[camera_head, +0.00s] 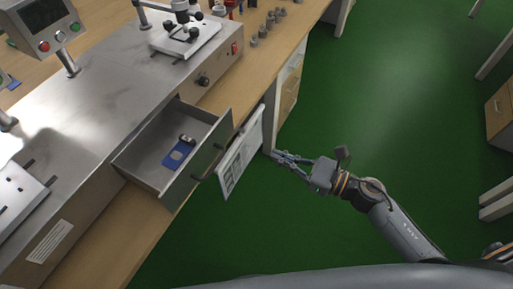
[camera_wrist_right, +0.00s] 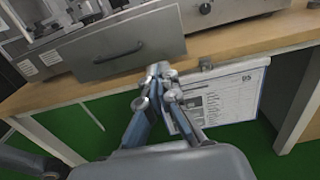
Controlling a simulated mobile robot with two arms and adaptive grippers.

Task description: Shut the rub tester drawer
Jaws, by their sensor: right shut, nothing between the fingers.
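The rub tester drawer (camera_head: 207,157) stands pulled out of the front of the long metal tester (camera_head: 120,85) on the bench. A blue item and a small light item lie inside it. Its grey front with a dark handle also shows in the right wrist view (camera_wrist_right: 150,42). My right gripper (camera_head: 273,154) is shut and empty, in front of the bench and to the right of the drawer front. In the right wrist view its fingertips (camera_wrist_right: 160,72) appear just below the drawer front; I cannot tell whether they touch. My left gripper is not in view.
A clipboard with a printed sheet (camera_head: 240,155) hangs at the bench edge between the drawer and my right gripper. The wooden bench top (camera_head: 262,85) runs along the tester's front. Wooden cabinets (camera_head: 290,90) stand below it. The green floor (camera_head: 380,90) to the right is clear.

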